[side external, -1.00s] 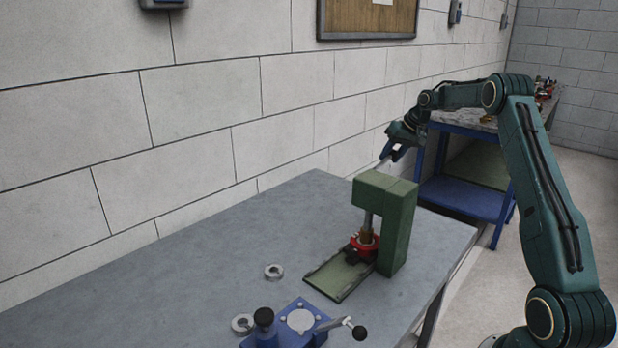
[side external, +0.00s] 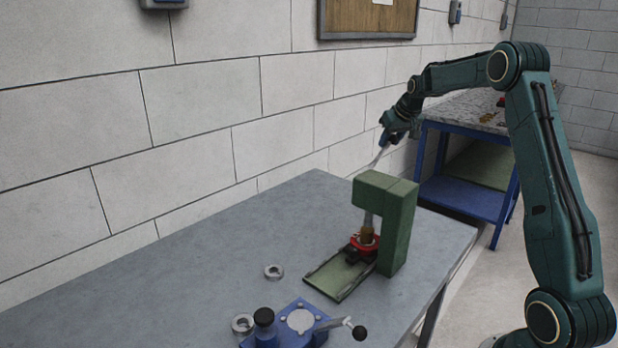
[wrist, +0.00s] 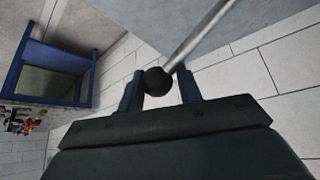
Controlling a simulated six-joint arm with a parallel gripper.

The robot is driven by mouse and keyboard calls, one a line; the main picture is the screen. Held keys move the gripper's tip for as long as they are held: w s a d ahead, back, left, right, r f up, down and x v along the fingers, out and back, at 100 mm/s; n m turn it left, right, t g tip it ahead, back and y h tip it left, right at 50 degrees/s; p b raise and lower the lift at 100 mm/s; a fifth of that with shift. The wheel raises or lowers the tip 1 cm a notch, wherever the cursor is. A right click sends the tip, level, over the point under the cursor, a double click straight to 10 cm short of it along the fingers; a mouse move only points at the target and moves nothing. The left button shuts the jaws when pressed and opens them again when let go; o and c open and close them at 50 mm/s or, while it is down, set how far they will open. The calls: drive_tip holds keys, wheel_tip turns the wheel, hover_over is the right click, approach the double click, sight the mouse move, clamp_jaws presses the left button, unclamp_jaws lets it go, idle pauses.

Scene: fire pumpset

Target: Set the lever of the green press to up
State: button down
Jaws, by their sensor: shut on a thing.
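The green press (side external: 398,222) stands on the grey table in the side external view. Its pale lever (side external: 378,158) slants up from behind the press top towards my gripper (side external: 386,143). In the wrist view the lever rod (wrist: 200,35) runs to a round black knob (wrist: 157,81). The knob sits between the two fingers of my gripper (wrist: 158,88), which is shut on it. The lever's pivot is hidden behind the press. A red and black part (side external: 364,246) sits under the press ram.
A blue fixture (side external: 300,322) with a black-knobbed handle stands at the front of the grey table (side external: 210,250). Loose metal rings (side external: 273,271) lie near it. The block wall (side external: 200,110) runs close behind the lever. A blue bench (side external: 462,195) stands behind.

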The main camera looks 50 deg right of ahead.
sight(381, 152)
drive_tip(key=a+r+h, duration=0.2)
drive_tip(key=a+r, duration=0.1)
drive_tip(key=a+r+n+h, duration=0.1)
drive_tip(key=a+r+h, duration=0.2)
drive_tip(key=shift+s+n, duration=0.1)
drive_tip(key=shift+n, duration=0.2)
drive_tip(key=shift+a+r, duration=0.2)
drive_tip(key=shift+a, duration=0.1)
drive_tip(key=shift+a+r, duration=0.25)
drive_tip(key=shift+a, duration=0.45)
drive_tip(key=c, duration=1)
unclamp_jaws()
drive_tip(key=shift+r, duration=0.1)
drive_tip(key=v, duration=1.3)
drive_tip(key=shift+s+a, duration=0.35)
drive_tip(key=shift+a, duration=0.05)
drive_tip(key=shift+t, duration=0.3)
